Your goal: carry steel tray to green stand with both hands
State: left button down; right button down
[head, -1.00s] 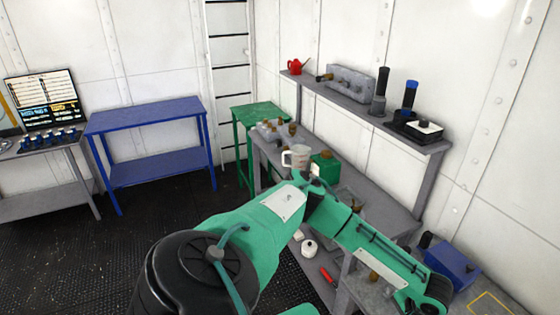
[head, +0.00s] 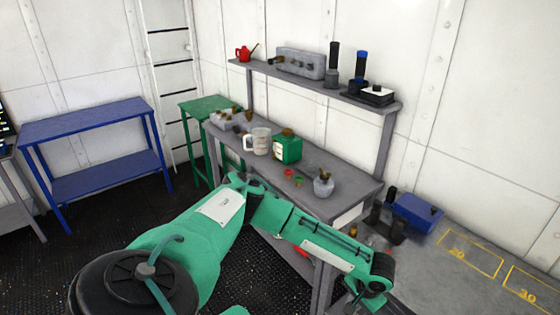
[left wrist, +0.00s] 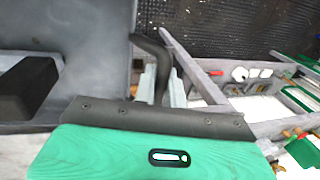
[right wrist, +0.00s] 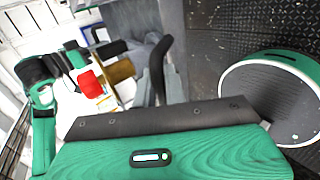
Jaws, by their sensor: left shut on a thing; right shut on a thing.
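The green stand (head: 207,103) is the green table at the back, between the blue table and the grey bench. The steel tray (left wrist: 95,30) fills the upper left of the left wrist view as a grey surface, with a dark block (left wrist: 25,88) in front of it. My left gripper (left wrist: 160,88) is shut on the tray's dark bent handle. My right gripper (right wrist: 163,86) is shut on a similar dark handle. How much of the tray the right wrist view shows, I cannot tell. The tray and both grippers are outside the head view.
A grey bench (head: 345,184) holds a clear jug (head: 257,142), a green can (head: 288,147) and small parts. A shelf (head: 390,108) runs above it. A blue table (head: 85,122) stands left. A blue box (head: 415,213) rests on the right bench. Dark floor (head: 110,212) is open at left.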

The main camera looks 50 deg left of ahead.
aim_at(209, 105)
jog(key=j, duration=3.65)
jog(key=j+u, duration=0.1)
jog(key=j, duration=1.75)
jog(key=i+j, duration=0.1)
jog(key=j, duration=3.5)
jog(key=i+u, duration=0.05)
